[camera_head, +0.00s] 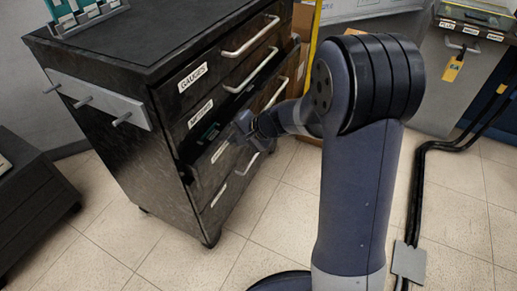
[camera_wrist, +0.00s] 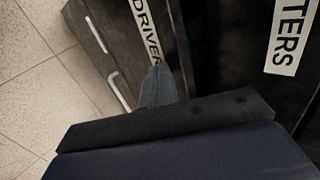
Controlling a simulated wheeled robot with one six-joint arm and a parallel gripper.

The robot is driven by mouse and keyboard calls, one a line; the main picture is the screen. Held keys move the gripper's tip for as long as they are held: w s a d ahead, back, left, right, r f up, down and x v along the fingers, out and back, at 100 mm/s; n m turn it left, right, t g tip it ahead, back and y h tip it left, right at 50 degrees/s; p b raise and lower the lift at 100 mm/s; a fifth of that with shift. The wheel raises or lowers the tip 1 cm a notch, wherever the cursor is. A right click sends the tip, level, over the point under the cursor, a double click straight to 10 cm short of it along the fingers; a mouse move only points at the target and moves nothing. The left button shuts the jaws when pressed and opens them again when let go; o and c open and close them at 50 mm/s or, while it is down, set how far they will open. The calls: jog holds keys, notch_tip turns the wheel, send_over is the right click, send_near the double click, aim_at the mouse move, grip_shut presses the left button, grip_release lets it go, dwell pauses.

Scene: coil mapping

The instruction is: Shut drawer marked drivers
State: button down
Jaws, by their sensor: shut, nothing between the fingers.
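The drawer marked DRIVERS (camera_wrist: 147,30) shows its label, partly cut off, in the wrist view. My gripper (camera_head: 243,122) is at this drawer's front. In the wrist view the shut, empty fingers (camera_wrist: 158,85) point at the front, just by the end of the DRIVERS label. I cannot tell whether they touch it. A pale handle (camera_wrist: 120,92) lies left of the fingers.
The GAUGES drawer (camera_head: 193,78) is above and looks closed. A label ending in TERS (camera_wrist: 288,35) is on a neighbouring drawer. Side pegs (camera_head: 83,102) stick out of the cabinet. A black cable (camera_head: 416,190) runs over the tiled floor at right.

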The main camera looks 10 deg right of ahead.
aim_at(223, 132)
jog(key=w+a, duration=0.1)
jog(key=a, duration=0.2)
jog(key=w+a, duration=0.1)
jog(key=shift+w+a, duration=0.15)
jog(key=shift+w, duration=0.2)
jog(key=shift+w+a+r, duration=0.1)
jog(key=shift+w+a, duration=0.15)
jog(key=shift+a, duration=0.1)
